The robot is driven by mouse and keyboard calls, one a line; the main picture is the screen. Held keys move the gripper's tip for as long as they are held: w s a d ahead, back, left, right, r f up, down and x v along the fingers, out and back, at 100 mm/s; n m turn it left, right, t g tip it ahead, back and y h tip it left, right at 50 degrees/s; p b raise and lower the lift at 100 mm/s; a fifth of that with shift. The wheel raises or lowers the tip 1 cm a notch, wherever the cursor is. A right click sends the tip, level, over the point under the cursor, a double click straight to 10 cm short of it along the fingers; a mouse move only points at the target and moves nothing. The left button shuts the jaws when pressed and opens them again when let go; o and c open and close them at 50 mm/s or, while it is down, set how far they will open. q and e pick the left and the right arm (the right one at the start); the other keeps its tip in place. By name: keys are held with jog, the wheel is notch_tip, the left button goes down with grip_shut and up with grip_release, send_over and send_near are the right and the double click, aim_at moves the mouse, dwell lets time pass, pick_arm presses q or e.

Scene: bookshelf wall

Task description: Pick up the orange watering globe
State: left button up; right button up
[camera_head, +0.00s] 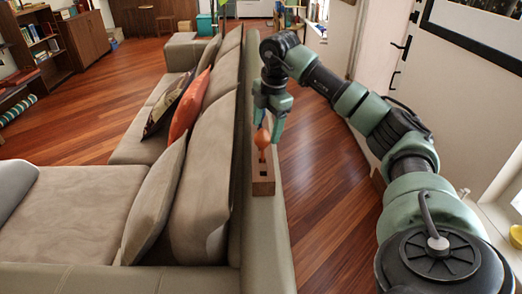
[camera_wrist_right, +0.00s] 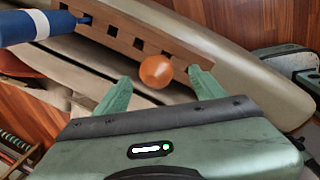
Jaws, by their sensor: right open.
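The orange watering globe (camera_head: 262,138) stands upright in a wooden holder (camera_head: 263,187) on the ledge along the sofa's back. My right gripper (camera_head: 268,122) is open just above the globe, with its fingers pointing down. In the right wrist view the round orange globe (camera_wrist_right: 156,71) lies between the two green fingertips (camera_wrist_right: 160,90), with visible gaps on both sides. The holder (camera_wrist_right: 150,36) shows there as a wooden bar with several square holes. The globe's lower stem is hard to see in the wrist view. My left gripper is not in view.
A blue object with a white band (camera_wrist_right: 35,27) is at the holder's left end in the wrist view. The sofa (camera_head: 85,200) with cushions fills the left side. Wooden floor (camera_head: 325,190) is open right of the ledge, before the white wall (camera_head: 450,85).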

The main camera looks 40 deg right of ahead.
aim_at(262, 144)
jog(key=shift+f, duration=0.65)
jog(key=f, duration=0.2)
jog(key=w+f+p, duration=0.1)
jog(key=f, duration=0.1)
jog(key=w+f, duration=0.1)
jog(key=f, duration=0.1)
jog(key=shift+d, duration=0.1)
jog(key=shift+w+f, duration=0.1)
jog(key=shift+f, duration=0.3)
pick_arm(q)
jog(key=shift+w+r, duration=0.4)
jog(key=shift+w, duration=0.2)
pick_arm(e)
jog(key=c, duration=1.5)
jog(key=shift+o, duration=0.2)
jog(key=shift+r, duration=0.1)
